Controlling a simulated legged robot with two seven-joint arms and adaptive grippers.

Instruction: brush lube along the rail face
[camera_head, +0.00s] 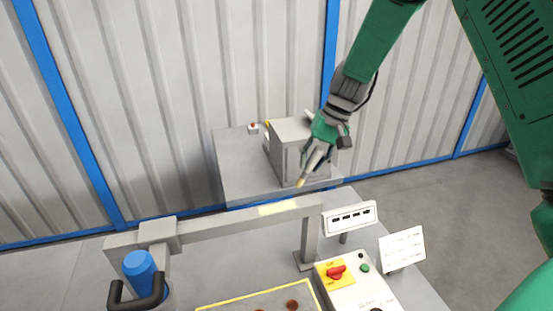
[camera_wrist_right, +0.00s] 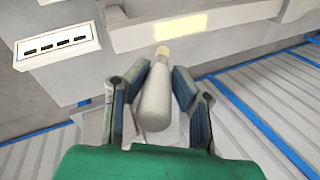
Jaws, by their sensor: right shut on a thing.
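The rail (camera_head: 225,221) is a long grey horizontal beam on posts, with a pale yellow patch (camera_head: 279,208) near its right end. The rail (camera_wrist_right: 240,17) and its patch (camera_wrist_right: 181,26) also cross the top of the right wrist view. My right gripper (camera_head: 318,152) is shut on a pale grey brush (camera_head: 311,165) with a yellowish tip. In the right wrist view my right gripper (camera_wrist_right: 154,88) has its fingers on both sides of the brush (camera_wrist_right: 155,98). The tip points at the patch and appears slightly apart from it. My left gripper is not in view.
A grey box (camera_head: 288,150) stands on a bench behind the rail. A white panel with black slots (camera_head: 349,217), a white sign (camera_head: 402,249) and a control box with a red switch (camera_head: 338,274) are at right. A blue cylinder (camera_head: 139,268) stands at the rail's left end.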

